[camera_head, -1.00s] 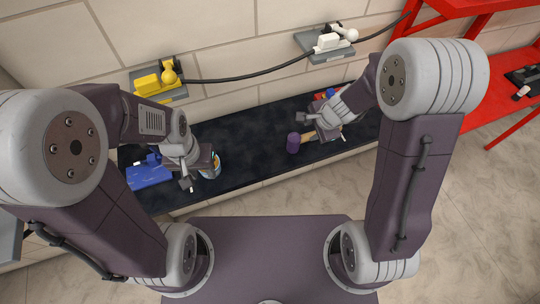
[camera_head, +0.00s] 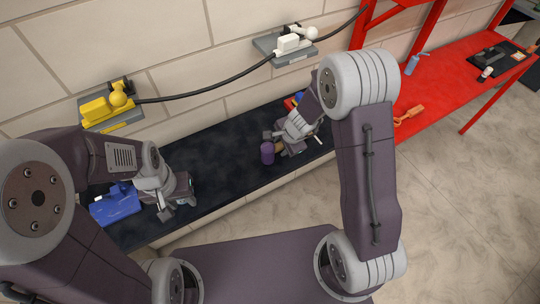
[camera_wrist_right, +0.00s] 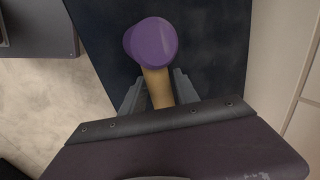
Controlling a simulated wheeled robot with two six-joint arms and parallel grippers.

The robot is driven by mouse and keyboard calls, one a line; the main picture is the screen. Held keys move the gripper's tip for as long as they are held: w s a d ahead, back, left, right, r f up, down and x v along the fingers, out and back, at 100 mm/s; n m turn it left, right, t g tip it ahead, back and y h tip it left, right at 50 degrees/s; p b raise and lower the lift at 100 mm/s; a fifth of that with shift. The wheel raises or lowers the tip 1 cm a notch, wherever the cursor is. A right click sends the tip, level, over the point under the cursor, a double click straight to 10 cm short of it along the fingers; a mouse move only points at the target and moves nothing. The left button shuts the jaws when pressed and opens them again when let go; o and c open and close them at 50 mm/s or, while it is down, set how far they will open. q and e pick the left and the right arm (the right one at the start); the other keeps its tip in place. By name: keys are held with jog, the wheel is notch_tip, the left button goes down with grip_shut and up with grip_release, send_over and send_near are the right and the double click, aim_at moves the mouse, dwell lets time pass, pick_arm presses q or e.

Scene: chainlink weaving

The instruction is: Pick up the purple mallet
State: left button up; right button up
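The purple mallet (camera_head: 267,153) is over the dark bench, with its head towards the left and its wooden handle running to my right gripper (camera_head: 284,145). In the right wrist view the purple head (camera_wrist_right: 152,42) is beyond the fingers, and the tan handle (camera_wrist_right: 157,87) passes between the two fingers of my right gripper (camera_wrist_right: 160,90). The fingers are very close to both sides of the handle; I cannot tell whether they press on it. The lower handle is hidden by the gripper body. My left gripper (camera_head: 178,206) is over the bench's left part, its fingers apart.
The dark bench (camera_head: 225,155) is clear between my grippers. A blue object (camera_head: 116,204) lies beside my left gripper. A yellow device (camera_head: 105,105) and a white one (camera_head: 290,43) on wall shelves are joined by a black cable. A red table (camera_head: 440,90) stands right.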

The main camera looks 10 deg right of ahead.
jog(key=shift+s+a+r, duration=0.1)
jog(key=shift+a, duration=0.05)
grip_shut()
dwell(1.3)
